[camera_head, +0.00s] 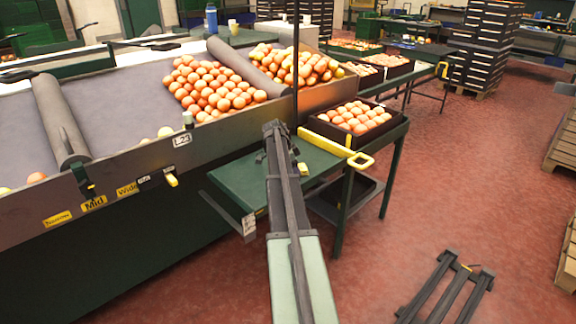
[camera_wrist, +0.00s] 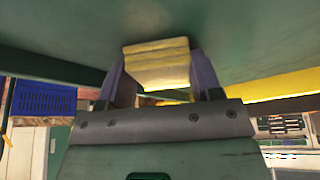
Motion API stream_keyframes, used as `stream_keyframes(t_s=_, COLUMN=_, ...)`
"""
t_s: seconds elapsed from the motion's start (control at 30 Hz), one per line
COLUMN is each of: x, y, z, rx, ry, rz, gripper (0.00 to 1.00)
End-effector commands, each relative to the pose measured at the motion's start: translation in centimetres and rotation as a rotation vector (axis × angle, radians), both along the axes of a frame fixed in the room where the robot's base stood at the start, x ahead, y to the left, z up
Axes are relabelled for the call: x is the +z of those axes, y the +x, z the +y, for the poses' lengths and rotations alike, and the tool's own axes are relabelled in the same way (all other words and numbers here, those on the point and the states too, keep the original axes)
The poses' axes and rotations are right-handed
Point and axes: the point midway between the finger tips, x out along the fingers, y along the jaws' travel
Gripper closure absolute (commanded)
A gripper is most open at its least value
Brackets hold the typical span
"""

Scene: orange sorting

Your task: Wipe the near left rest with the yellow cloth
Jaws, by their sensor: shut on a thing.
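My gripper (camera_head: 276,132) reaches over the green side table (camera_head: 245,185) beside the sorting bench in the head view. In the wrist view my gripper (camera_wrist: 160,78) is shut on the folded yellow cloth (camera_wrist: 157,62), which sits between the two dark fingers. A dark green surface (camera_wrist: 240,35) spans the top of that view close behind the cloth; whether the cloth touches it I cannot tell. The cloth is not clearly visible in the head view. I cannot make out which part is the near left rest; my arm hides part of the table.
A yellow bar with a ring end (camera_head: 325,143) lies across the side table. A dark crate of oranges (camera_head: 320,128) stands behind it. The sloping bench (camera_head: 110,190) is at left. A dark frame (camera_head: 447,288) lies on the open red floor at right.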

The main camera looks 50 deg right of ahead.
Motion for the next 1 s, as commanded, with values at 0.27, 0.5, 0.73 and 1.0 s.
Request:
stream_keyframes(t_s=0.27, x=-0.1, y=0.0, z=0.9, rx=0.001, ry=0.0, rz=0.0, gripper=0.6)
stream_keyframes(t_s=0.5, x=-0.1, y=0.2, z=2.1, rx=0.0, ry=-0.001, rz=-0.001, gripper=0.6)
stream_keyframes(t_s=0.73, x=0.0, y=1.9, z=1.8, rx=0.001, ry=0.0, rz=-0.001, gripper=0.6)
stream_keyframes(t_s=1.0, x=0.1, y=3.9, z=1.5, rx=0.0, ry=0.0, rz=0.0, gripper=0.6)
